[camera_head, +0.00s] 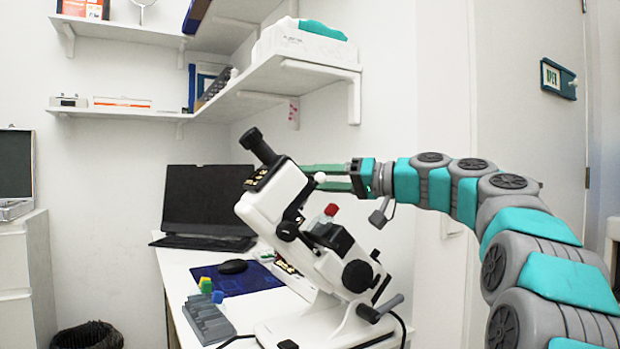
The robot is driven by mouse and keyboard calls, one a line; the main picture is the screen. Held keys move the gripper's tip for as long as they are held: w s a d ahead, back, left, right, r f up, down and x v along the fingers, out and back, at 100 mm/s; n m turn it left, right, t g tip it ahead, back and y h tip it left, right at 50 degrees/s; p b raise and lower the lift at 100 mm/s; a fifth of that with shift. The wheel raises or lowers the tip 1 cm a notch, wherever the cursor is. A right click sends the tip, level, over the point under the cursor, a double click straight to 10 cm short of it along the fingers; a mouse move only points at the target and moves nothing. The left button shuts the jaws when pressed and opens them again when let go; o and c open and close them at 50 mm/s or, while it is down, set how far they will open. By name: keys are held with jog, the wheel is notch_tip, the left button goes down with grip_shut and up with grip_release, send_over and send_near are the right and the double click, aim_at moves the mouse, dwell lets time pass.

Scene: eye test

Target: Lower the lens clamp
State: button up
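A white and black lensmeter (278,210) stands tilted on the desk, with its black eyepiece (257,146) up at the left. A small white ball knob (320,177) shows at its upper right side. I cannot tell for sure whether this knob belongs to the lens clamp. My gripper (312,177) reaches in from the right, with two green fingers apart, one above and one below the knob. I cannot tell whether they touch it. The clamp itself is not clearly made out. A small red-topped part (331,210) shows below my gripper.
The white desk (180,262) holds a dark laptop (208,205), a mouse (233,266), a blue mat (252,279) and a grey rack (207,318) with small coloured pieces. Wall shelves (272,76) hang above. A bin (88,336) stands at lower left.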

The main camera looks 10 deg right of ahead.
jog(key=shift+w+a, duration=0.3)
jog(key=shift+a, duration=0.1)
grip_shut()
dwell(1.3)
